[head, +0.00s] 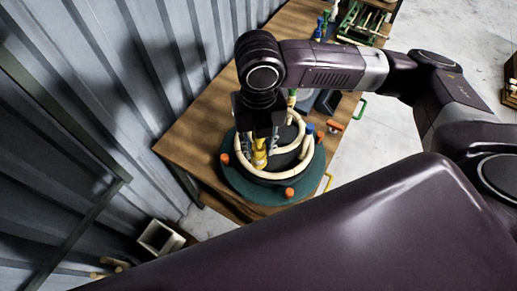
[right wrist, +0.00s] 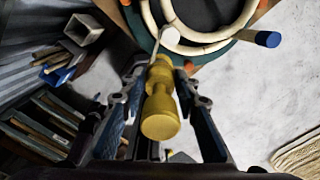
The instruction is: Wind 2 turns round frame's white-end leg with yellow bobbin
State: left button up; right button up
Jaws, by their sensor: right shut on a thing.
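My right gripper (head: 260,147) is shut on the yellow bobbin (right wrist: 160,108), which sits between both fingers in the right wrist view. In the head view the bobbin (head: 260,159) shows below the fingers, over the near left part of the rattan frame (head: 246,166). The frame is a pale ring with legs on a dark green round base (head: 240,187). In the right wrist view the white-end leg (right wrist: 170,38) points up just beyond the bobbin. A thin pale strand seems to run beside it; its path round the leg is unclear. My left gripper is not in view.
A blue-end leg (right wrist: 267,39) stands to the right of the bobbin. Orange knobs (head: 289,192) sit round the base's rim. The wooden table (head: 190,142) is bare at left. A green rack (head: 360,22) stands at the far end, and a white-rimmed box (head: 160,237) is below left.

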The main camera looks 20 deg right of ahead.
jog(key=shift+r, duration=4.15)
